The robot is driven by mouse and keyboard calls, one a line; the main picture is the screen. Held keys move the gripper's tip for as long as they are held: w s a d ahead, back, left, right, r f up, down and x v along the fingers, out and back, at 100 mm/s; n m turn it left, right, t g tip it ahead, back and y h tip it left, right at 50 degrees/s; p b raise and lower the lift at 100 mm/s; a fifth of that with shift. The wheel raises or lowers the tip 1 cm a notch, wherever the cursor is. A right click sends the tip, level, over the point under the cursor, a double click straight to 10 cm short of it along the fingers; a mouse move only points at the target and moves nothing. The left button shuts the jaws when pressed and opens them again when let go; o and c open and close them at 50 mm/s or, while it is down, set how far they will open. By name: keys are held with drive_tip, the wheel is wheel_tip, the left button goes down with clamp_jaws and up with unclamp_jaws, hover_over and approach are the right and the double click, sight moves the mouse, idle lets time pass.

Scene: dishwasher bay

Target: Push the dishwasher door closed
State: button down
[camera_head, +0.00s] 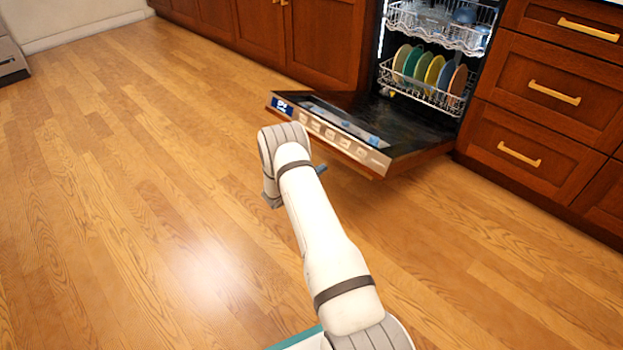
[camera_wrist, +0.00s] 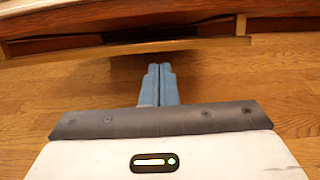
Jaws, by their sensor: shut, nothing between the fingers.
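The dishwasher door (camera_head: 350,125) is folded down, open, nearly level above the floor in the head view. Its control-panel edge faces me. In the wrist view a wooden edge of the door (camera_wrist: 120,50) crosses the top of the picture. My gripper (camera_wrist: 158,70) is shut and empty, its blue fingertips together over the floor just short of that edge. A small blue part of my gripper (camera_head: 320,168) shows near the door's front edge in the head view; my arm hides most of it. I cannot tell whether the fingers touch the door.
The lower rack (camera_head: 425,93) holds several coloured plates inside the dishwasher. The upper rack (camera_head: 437,25) holds glassware. Wooden drawers (camera_head: 540,90) stand right, cabinets (camera_head: 320,40) left. The wooden floor (camera_head: 130,190) is clear to the left and front.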

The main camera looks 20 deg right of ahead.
drive_tip(key=shift+w+d+r+b, duration=0.3)
drive_tip(key=shift+d+r+b, duration=0.15)
drive_tip(key=shift+d+r, duration=0.45)
drive_tip(key=shift+w+d+r+b, duration=0.3)
drive_tip(key=shift+d+r+b, duration=0.1)
drive_tip(key=shift+d+r, duration=0.4)
